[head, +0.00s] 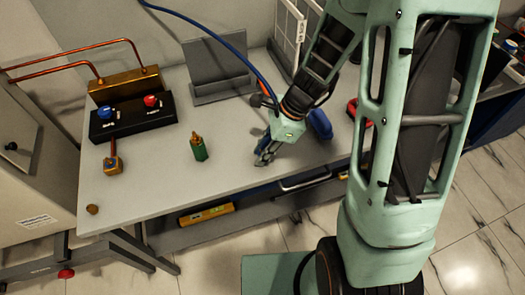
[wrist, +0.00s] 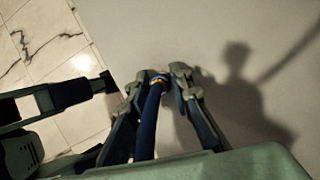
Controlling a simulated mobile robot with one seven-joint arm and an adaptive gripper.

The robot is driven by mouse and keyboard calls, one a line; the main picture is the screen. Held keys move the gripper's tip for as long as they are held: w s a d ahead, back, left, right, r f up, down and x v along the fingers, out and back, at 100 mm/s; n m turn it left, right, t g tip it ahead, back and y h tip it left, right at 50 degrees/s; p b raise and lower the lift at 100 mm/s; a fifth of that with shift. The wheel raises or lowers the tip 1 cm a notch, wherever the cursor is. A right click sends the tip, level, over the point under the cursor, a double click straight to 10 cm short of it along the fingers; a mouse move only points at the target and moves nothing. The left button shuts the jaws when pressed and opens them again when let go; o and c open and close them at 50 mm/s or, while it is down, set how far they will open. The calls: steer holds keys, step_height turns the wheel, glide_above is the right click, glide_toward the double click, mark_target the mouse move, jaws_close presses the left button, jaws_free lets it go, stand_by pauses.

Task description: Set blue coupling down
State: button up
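The blue coupling (wrist: 158,80) shows in the wrist view as a blue end with a gold-orange ring, on a blue hose. My gripper (wrist: 158,78) has one finger on each side of it and appears closed on it. In the head view my gripper (head: 262,160) points down over the front right part of the grey table (head: 150,195). The blue hose (head: 232,48) arches from the upper left to my wrist. The coupling is hidden by the fingers there. A gripper shadow lies to the side on the table in the wrist view; the exact height is unclear.
A green, brass-tipped fitting (head: 199,149) stands left of my gripper. Further left are a black block (head: 130,120) with blue and red knobs, a brass piece (head: 113,163) and a small brass disc (head: 92,209). A grey stand (head: 220,90) is behind. A blue object (head: 320,124) lies right.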

steer(key=shift+o, duration=1.4)
steer(key=shift+r, duration=0.1)
steer(key=shift+d+r, duration=0.1)
steer(key=shift+r, duration=0.25)
steer(key=p+v, duration=0.2)
steer(key=v, duration=0.9)
steer(key=shift+r, duration=0.2)
steer(key=shift+d, duration=0.15)
